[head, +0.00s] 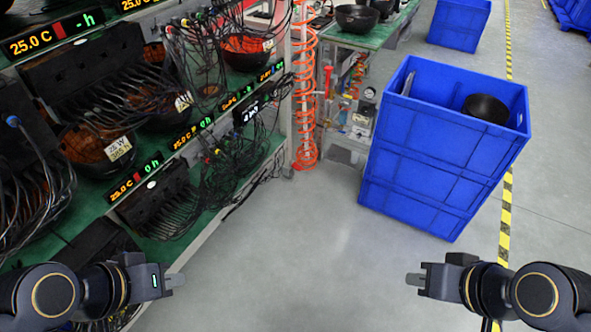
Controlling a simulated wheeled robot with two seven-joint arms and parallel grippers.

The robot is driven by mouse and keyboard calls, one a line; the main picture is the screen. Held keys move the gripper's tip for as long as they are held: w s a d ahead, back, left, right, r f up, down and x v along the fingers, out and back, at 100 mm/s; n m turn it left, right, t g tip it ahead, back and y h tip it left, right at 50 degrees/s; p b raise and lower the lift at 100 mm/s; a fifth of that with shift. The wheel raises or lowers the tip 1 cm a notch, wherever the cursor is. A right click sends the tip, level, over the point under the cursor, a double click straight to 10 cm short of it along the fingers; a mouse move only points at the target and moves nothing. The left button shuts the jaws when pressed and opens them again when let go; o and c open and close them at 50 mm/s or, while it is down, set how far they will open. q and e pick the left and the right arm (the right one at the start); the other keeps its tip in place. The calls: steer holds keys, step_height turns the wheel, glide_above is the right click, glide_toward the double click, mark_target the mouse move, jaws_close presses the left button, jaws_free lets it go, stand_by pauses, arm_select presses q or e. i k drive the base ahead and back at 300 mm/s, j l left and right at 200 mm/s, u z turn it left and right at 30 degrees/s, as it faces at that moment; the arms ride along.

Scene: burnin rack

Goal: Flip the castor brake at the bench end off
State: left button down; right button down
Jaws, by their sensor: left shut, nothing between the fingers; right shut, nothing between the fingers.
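My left gripper (175,281) is at the lower left, shut and empty, in front of the rack's lower part. My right gripper (413,281) is at the lower right, shut and empty, above bare floor. The rack (222,213) with green shelves fills the left side. A green-topped bench (372,38) stands beyond its far end. I cannot make out a castor or a brake lever; the feet near the rack end (290,171) are too small to tell apart.
A stack of blue crates (432,150) stands right of centre, with a dark bowl (486,107) in the top one. An orange coiled hose (305,90) hangs at the rack's end. Cables hang from the shelves. Grey floor (300,240) is clear in the middle.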

mark_target(294, 165)
steer(key=i+l, duration=0.45)
steer(key=i+l+z, duration=0.1)
steer(key=i+l, duration=0.35)
steer(key=i, duration=0.15)
steer(key=i+l+z, duration=0.1)
steer(key=i+l, duration=0.7)
steer(key=i, duration=0.25)
